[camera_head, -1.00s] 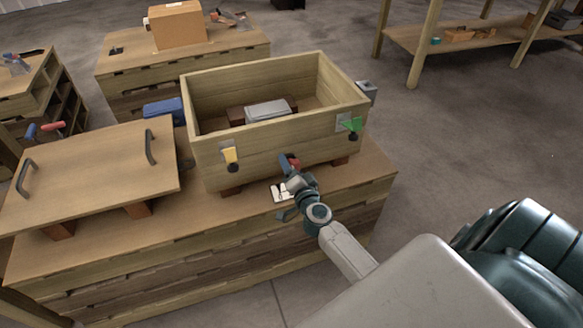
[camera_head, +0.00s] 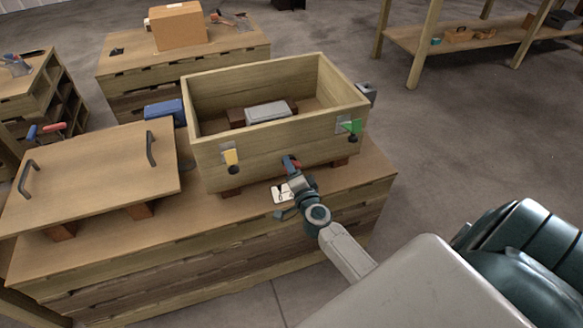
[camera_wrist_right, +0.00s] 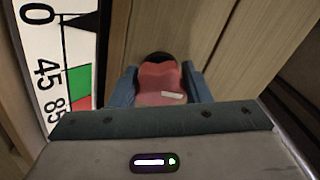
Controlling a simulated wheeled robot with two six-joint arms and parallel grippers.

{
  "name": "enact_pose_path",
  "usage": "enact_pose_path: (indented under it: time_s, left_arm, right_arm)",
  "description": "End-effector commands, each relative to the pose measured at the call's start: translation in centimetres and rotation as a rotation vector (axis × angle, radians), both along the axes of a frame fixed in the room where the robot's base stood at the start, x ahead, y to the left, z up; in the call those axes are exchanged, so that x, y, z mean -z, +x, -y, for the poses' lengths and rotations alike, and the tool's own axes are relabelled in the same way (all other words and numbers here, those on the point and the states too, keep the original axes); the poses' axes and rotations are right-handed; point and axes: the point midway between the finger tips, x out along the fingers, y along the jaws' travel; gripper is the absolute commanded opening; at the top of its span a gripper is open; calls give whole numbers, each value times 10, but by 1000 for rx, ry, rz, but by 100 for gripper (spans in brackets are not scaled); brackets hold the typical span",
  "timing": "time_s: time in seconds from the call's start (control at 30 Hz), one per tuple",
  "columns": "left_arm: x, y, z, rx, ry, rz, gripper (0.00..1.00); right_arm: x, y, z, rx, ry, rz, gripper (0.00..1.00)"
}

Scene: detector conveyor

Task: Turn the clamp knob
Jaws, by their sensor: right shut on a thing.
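The red clamp knob (camera_wrist_right: 162,84) stands between the two blue-grey fingers of my right gripper (camera_wrist_right: 160,92) in the wrist view, with a finger against each side. A pale mark shows on the knob, and its far end is dark. Beside it at the left, a white dial card (camera_wrist_right: 40,55) shows 0, 45 and 85, red and green patches and a black pointer. In the head view my right gripper (camera_head: 290,164) is at the lower front of the wooden crate (camera_head: 265,150), and it mostly hides the knob. My left gripper is out of view.
The crate holds a grey block (camera_head: 268,111) and has a yellow tag (camera_head: 231,156) and a green tag (camera_head: 352,126) on its front. A wooden lid with two handles (camera_head: 90,175) lies to its left. A blue box (camera_head: 163,109) sits behind the lid.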

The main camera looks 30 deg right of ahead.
Motion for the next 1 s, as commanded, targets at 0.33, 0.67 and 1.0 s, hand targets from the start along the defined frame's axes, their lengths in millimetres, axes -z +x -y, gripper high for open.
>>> enact_pose_path:
  time_s: [0.33, 0.67, 1.0]
  left_arm:
    - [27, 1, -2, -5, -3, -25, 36]
    - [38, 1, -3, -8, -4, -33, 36]
    - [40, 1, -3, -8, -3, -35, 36]
  right_arm:
    - [-1, 0, 0, 1, 315, 74, 20]
    - [-2, 0, 0, 1, 620, 147, 20]
    - [-2, -1, 0, 2, 924, 220, 20]
